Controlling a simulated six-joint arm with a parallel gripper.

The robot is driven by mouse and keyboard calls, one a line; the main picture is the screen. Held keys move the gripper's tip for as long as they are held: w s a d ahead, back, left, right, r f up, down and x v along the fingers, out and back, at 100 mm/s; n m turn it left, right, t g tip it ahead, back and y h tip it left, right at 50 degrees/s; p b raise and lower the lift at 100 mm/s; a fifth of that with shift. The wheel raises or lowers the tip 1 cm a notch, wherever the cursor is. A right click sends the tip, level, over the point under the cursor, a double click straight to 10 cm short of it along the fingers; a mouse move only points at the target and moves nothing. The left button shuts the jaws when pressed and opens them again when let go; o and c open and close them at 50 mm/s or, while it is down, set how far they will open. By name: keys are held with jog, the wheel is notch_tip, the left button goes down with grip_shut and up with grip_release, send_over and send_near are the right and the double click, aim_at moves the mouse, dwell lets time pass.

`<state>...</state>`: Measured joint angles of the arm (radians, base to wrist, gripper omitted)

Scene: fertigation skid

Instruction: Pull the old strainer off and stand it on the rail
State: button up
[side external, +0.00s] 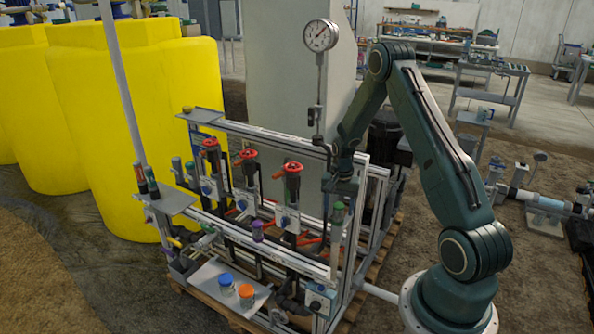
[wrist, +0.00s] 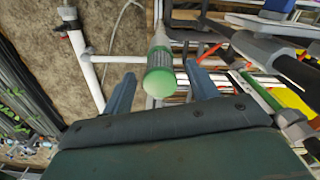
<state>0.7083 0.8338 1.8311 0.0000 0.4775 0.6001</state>
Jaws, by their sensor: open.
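A strainer-like cylinder with a green cap (side external: 338,212) stands upright at the near right end of the skid's front rail (side external: 290,258). My gripper (side external: 341,192) is just above it, pointing down. In the wrist view the green, ribbed cylinder (wrist: 159,82) lies between the two fingers of my open gripper (wrist: 160,70). Gaps show on both sides, so the fingers look clear of it. I cannot tell how deep the fingers reach along it.
A tray (side external: 215,272) holds a blue-lidded jar (side external: 226,280) and an orange-lidded jar (side external: 246,291). A gauge (side external: 320,35) on a thin stem rises close behind my gripper. Yellow tanks (side external: 100,120) stand left.

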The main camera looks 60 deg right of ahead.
jog(key=shift+f, duration=1.05)
jog(key=c, duration=1.2)
jog(key=shift+r, duration=0.75)
jog(key=shift+r, duration=0.35)
jog(key=shift+r, duration=0.35)
jog(key=shift+r, duration=0.3)
jog(key=shift+r, duration=0.25)
